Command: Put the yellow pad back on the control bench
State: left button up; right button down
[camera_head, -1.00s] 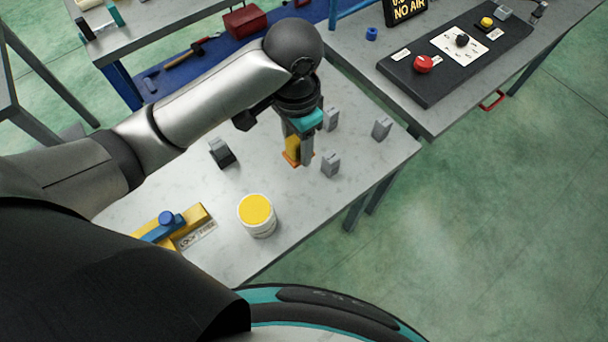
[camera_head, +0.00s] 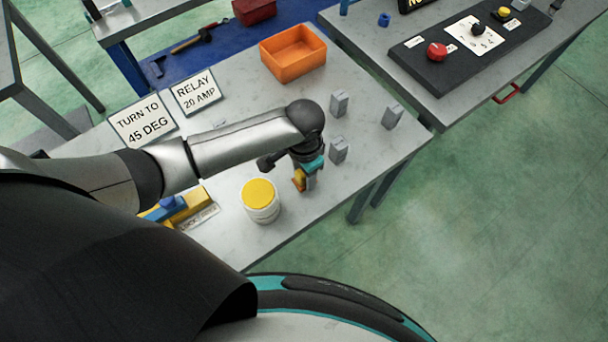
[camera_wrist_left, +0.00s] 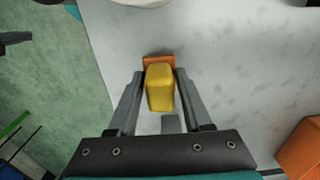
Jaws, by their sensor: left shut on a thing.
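My left gripper (camera_head: 301,186) is shut on the yellow pad (camera_head: 299,176), a small yellow block with an orange plate at its end. In the left wrist view the yellow pad (camera_wrist_left: 160,88) sits between the two fingers (camera_wrist_left: 159,92), over the pale worktable. I cannot tell whether it touches the table. The control bench (camera_head: 372,50) is at the upper right, with a black panel (camera_head: 470,50) carrying a red button, a black knob and a yellow button. My right gripper is not in view.
A yellow-lidded white tub (camera_head: 260,201) stands left of the gripper. Several grey blocks (camera_head: 339,150) stand to its right. An orange bin (camera_head: 293,53) and two signs (camera_head: 143,121) are at the back. A blue-and-yellow fixture (camera_head: 180,207) is partly behind my arm.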

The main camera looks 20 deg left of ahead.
pick_arm(q)
jog(key=shift+f, duration=0.4)
jog(key=shift+f, duration=0.1)
jog(key=o, duration=1.2)
notch_tip(320, 180, up, 12)
jog(key=shift+r+p, duration=0.15)
jog(key=shift+p, duration=0.9)
